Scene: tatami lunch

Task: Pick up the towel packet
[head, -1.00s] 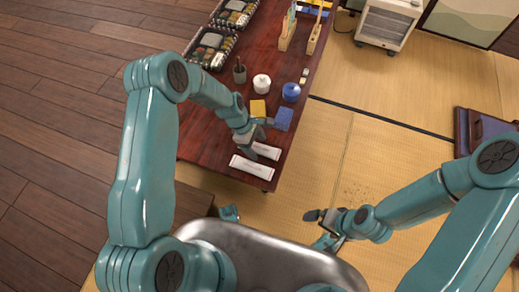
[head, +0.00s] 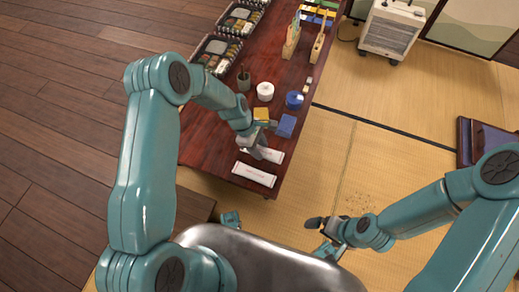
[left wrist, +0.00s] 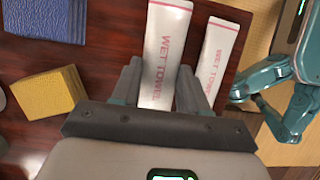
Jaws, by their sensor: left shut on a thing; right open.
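Two white towel packets with pink lettering lie side by side near the front end of the dark red table. My left gripper (head: 256,147) points down at the rear towel packet (head: 272,156). In the left wrist view its two fingers stand on either side of this packet (left wrist: 166,55), shut on it. The packet looks to be at table level; I cannot tell a gap beneath it. The front towel packet (head: 254,174) lies free beside it and shows right of the fingers in the left wrist view (left wrist: 221,52). My right gripper (head: 322,232) is open and empty, off the table over the tatami.
Bento boxes (head: 215,55) and wooden stands (head: 292,40) are farther back. A heater (head: 388,31) stands on the tatami.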

